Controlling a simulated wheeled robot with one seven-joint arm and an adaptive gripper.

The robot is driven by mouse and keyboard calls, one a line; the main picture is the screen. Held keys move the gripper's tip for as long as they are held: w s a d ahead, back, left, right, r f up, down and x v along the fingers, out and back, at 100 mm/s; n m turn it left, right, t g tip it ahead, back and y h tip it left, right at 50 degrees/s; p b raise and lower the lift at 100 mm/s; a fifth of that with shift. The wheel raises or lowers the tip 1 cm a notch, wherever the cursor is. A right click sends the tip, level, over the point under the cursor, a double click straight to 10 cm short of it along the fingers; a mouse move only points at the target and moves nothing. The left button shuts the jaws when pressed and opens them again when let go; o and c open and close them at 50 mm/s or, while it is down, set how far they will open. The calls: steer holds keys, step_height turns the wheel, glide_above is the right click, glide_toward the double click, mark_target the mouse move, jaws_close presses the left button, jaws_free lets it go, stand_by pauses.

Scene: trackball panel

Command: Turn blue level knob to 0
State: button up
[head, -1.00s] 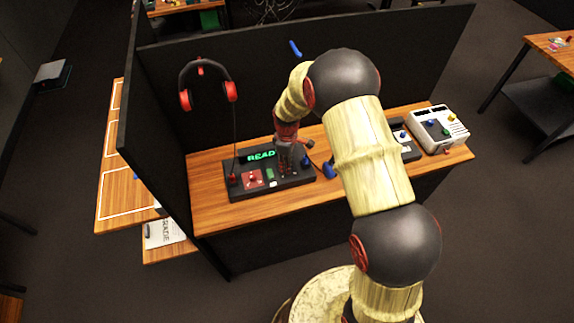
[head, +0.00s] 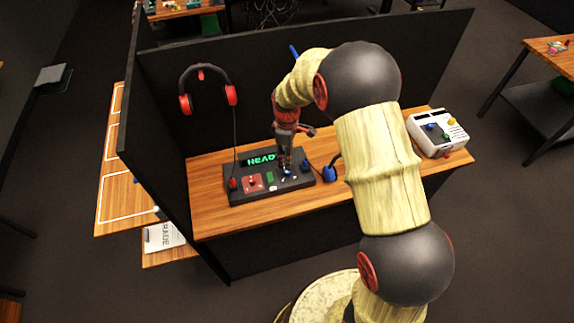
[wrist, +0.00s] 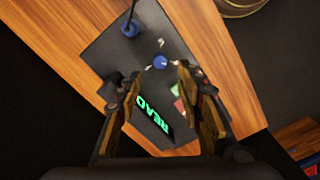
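The dark control panel (head: 238,196) lies on the wooden table and has a green lit display (head: 262,160) that also shows in the wrist view (wrist: 154,113). A small blue knob (wrist: 160,62) sits on the panel face between white marks; it also shows in the head view (head: 288,174), just below my gripper (head: 286,165). In the wrist view my gripper (wrist: 160,72) is open, with one finger on each side of the knob's line and nothing between the tips. The knob appears just beyond the fingertips. Its exact setting is too small to read.
A blue plug with a cable (wrist: 130,28) is at the panel's edge. A red joystick pad (head: 253,182) is on the panel's left part. Red and black headphones (head: 207,90) hang on the partition. A white box (head: 437,133) stands on the table's right end.

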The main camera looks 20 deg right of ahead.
steer(key=shift+r, duration=2.25)
steer(key=s+r+m+t+b, duration=0.1)
steer(key=s+r+m+t, duration=0.1)
steer(key=s+r, duration=0.5)
steer(key=s+r+m+t+b, duration=0.1)
steer(key=s+r+m, duration=0.4)
steer(key=s, duration=0.8)
steer(key=s+r+m+t+b, duration=0.2)
steer(key=s+r+m, duration=0.2)
steer(key=s+r, duration=0.5)
steer(key=shift+s+t, duration=0.3)
steer(key=shift+s, duration=0.4)
